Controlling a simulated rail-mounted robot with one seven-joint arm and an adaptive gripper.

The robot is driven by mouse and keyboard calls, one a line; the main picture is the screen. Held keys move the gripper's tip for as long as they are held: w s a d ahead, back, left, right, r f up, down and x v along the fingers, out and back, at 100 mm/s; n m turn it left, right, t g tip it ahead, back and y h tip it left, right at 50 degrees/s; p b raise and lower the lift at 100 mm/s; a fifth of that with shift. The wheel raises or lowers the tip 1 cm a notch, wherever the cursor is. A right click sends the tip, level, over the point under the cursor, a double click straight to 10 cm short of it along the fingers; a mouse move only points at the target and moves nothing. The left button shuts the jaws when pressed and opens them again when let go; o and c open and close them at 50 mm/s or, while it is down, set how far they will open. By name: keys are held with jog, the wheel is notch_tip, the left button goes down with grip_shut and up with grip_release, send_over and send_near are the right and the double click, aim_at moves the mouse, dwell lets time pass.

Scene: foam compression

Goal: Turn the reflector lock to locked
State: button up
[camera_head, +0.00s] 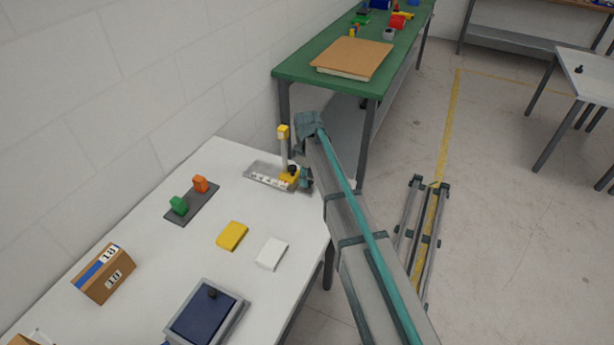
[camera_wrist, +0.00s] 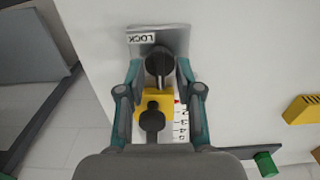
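The reflector fixture is a grey metal plate (camera_head: 262,174) with a printed scale, an upright post with a yellow top (camera_head: 283,132) and a yellow carriage (camera_head: 288,177). In the wrist view, a LOCK label (camera_wrist: 142,38) lies on the plate beside a round black knob (camera_wrist: 159,61). A second black knob (camera_wrist: 152,121) sits on the yellow carriage, nearer my palm. My gripper (camera_wrist: 159,72) has its fingers apart, one on each side of the first knob, with small gaps showing. Its fingertips partly show beside the carriage in the head view. The lock's exact setting is unclear.
On the white table (camera_head: 130,213) are a dark base with green and orange blocks (camera_head: 192,197), a yellow pad (camera_head: 232,235), a white pad (camera_head: 272,253), a box (camera_head: 105,273) and a blue-topped device (camera_head: 205,312). A green bench (camera_head: 300,69) stands behind.

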grip_shut()
jog(key=shift+m, duration=0.4)
jog(key=m+b, duration=0.1)
jog(key=m, duration=0.7)
jog(key=shift+b, duration=0.35)
jog(key=m, duration=0.4)
jog(key=shift+m, duration=0.3)
jog(key=m, duration=0.4)
jog(key=shift+m+b, duration=0.3)
jog(key=shift+b, duration=0.1)
